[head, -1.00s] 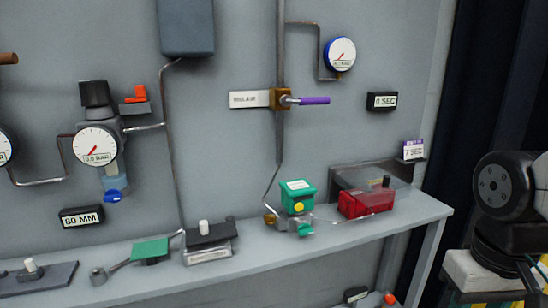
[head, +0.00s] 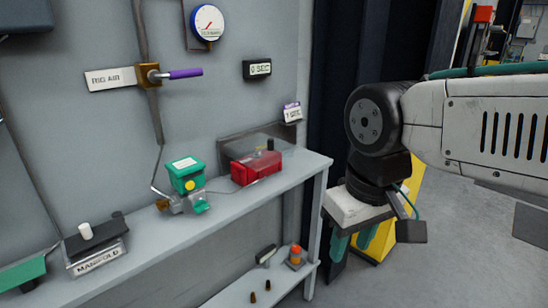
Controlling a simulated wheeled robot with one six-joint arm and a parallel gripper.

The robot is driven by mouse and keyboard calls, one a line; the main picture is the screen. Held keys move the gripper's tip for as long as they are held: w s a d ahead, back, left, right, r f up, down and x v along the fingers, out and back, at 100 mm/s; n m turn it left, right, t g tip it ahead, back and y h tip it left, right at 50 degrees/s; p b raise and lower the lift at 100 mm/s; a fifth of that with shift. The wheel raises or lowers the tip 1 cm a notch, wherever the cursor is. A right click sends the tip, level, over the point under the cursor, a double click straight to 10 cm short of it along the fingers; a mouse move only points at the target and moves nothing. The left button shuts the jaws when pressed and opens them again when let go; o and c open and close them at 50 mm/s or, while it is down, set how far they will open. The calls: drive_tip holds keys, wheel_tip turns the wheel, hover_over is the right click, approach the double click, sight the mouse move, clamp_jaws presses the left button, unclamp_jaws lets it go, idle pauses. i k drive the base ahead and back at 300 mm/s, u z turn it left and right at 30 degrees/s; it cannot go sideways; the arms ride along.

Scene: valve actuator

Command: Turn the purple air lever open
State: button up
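The purple air lever (head: 185,73) sticks out horizontally to the right from a brass valve (head: 148,76) on a vertical wall pipe. It lies across the pipe. A white "RIG AIR" label (head: 108,79) is left of the valve. My gripper (head: 353,243) hangs below my wrist at the right, beyond the bench's right end. Its two teal fingers point down and stand apart, with nothing visible between them. It is well to the right of and below the lever, not touching it.
A blue-rimmed gauge (head: 208,23) and a "0 SEC" display (head: 257,68) are on the wall near the lever. The bench (head: 240,205) below holds a green actuator (head: 186,175), a red box (head: 256,168) and a manifold (head: 96,250). The wall around the lever's handle looks clear.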

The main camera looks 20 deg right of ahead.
sight(154, 76)
drive_tip(key=z, duration=0.55)
drive_tip(key=k, duration=1.25)
drive_tip(key=u, duration=0.15)
drive_tip(key=i, duration=0.55)
drive_tip(key=u, duration=0.6)
drive_tip(key=i, duration=1.2)
drive_tip(key=z, duration=0.7)
